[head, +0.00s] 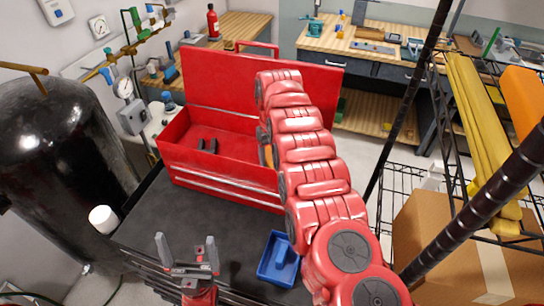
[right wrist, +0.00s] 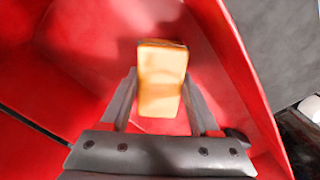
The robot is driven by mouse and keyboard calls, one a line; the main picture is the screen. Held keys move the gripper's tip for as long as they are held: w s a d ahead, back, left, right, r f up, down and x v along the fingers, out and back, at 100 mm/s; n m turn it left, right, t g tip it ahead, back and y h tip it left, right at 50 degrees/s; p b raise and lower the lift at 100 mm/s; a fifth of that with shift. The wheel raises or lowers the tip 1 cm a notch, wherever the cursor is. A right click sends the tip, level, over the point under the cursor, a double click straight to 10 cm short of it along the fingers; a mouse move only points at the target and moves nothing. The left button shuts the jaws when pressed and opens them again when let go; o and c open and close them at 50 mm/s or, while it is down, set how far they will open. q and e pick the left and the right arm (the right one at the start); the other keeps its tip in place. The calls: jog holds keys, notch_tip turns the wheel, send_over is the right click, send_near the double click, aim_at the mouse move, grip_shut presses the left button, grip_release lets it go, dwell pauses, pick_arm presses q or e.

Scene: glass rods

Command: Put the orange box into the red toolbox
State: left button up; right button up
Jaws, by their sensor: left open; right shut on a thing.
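The red toolbox (head: 225,178) stands open on the dark cart top, its lid raised at the back. My right arm reaches over the toolbox's right part and hides some of it. In the right wrist view my right gripper (right wrist: 160,105) is shut on the orange box (right wrist: 160,80), with red toolbox walls (right wrist: 245,75) around and below it. In the head view only a small orange sliver (head: 269,155) shows beside the arm. I cannot tell how high the box is above the toolbox floor. My left gripper (head: 187,255) is open and empty in front of the toolbox.
A blue tray (head: 270,272) sits on the cart top (head: 150,220) right of my left gripper. A black tank (head: 60,150) stands at left. A wire rack with a cardboard box (head: 450,245) is at right. Workbenches line the back.

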aim_at(272, 156)
jog(key=shift+f, duration=0.3)
jog(key=o, duration=1.5)
jog(key=shift+o, duration=0.2)
jog(key=shift+r, duration=0.1)
notch_tip(272, 156, up, 4)
jog(key=b, duration=0.3)
jog(key=shift+w+d+r, duration=0.1)
jog(key=shift+r, duration=0.15)
notch_tip(272, 156, up, 4)
jog(key=shift+r+p, duration=0.15)
jog(key=shift+p, duration=0.7)
notch_tip(272, 156, up, 8)
jog(key=p, duration=0.8)
jog(key=shift+r, duration=0.25)
